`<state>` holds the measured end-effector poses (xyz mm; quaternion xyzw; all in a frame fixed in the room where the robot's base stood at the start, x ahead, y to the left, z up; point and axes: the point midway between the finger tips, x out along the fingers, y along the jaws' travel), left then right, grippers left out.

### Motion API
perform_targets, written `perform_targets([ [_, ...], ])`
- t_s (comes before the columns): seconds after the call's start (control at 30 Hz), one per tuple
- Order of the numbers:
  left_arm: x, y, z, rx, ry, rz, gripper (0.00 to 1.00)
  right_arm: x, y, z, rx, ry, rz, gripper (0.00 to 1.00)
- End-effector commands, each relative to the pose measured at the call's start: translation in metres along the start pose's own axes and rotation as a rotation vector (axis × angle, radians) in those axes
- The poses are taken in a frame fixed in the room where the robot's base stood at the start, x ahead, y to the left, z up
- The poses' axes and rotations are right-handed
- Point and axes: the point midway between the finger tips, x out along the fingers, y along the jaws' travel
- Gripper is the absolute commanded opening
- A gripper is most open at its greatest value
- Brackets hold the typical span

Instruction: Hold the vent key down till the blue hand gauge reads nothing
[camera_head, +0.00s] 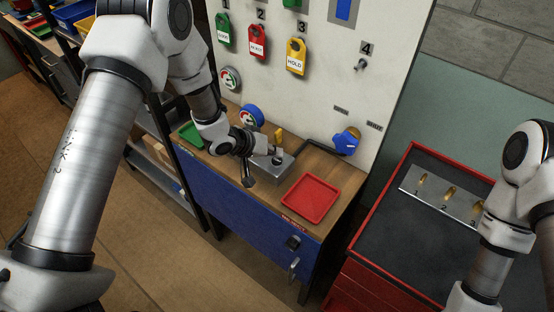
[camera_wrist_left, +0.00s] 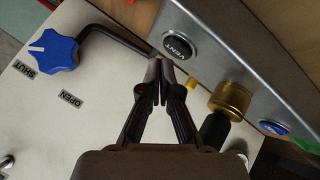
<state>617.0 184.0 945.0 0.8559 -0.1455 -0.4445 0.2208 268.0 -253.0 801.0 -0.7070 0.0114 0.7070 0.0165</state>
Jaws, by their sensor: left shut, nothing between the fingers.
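The vent key is a black round button marked VENT (camera_wrist_left: 180,48) in a grey metal box (camera_wrist_left: 215,45); the box (camera_head: 270,168) stands on the bench in the head view. My left gripper (camera_head: 269,151) is at the box, shut and empty. In the left wrist view its fingertips (camera_wrist_left: 160,64) are together just beside the button; I cannot tell whether they touch anything. The blue-rimmed gauge (camera_head: 251,116) is behind my left wrist, its reading too small to make out. My right arm shows at the right edge, its gripper out of view.
A brass fitting (camera_wrist_left: 230,100) rises beside the button. A blue knob (camera_head: 346,141) is on the white panel, near SHUT and OPEN labels. A red tray (camera_head: 311,198) lies right of the box, a green tray (camera_head: 190,136) to the left. Another gauge (camera_head: 230,78) hangs above.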

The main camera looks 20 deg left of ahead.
Motion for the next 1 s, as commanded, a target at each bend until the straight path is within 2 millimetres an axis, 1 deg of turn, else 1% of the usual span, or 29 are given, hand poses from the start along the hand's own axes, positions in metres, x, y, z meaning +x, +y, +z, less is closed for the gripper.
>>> perform_targets([
  [0.17, 0.0044, -0.0031, 0.0032, 0.0, 0.0, 0.0, 0.0, 0.001, 0.0, 0.0001, 0.0, 0.0, 0.0, 0.4],
  [1.0, 0.009, -0.0066, 0.007, 0.0, -0.001, 0.0, 0.0, 0.0031, 0.0, 0.0, 0.0, 0.0, 0.0, 0.4],
])
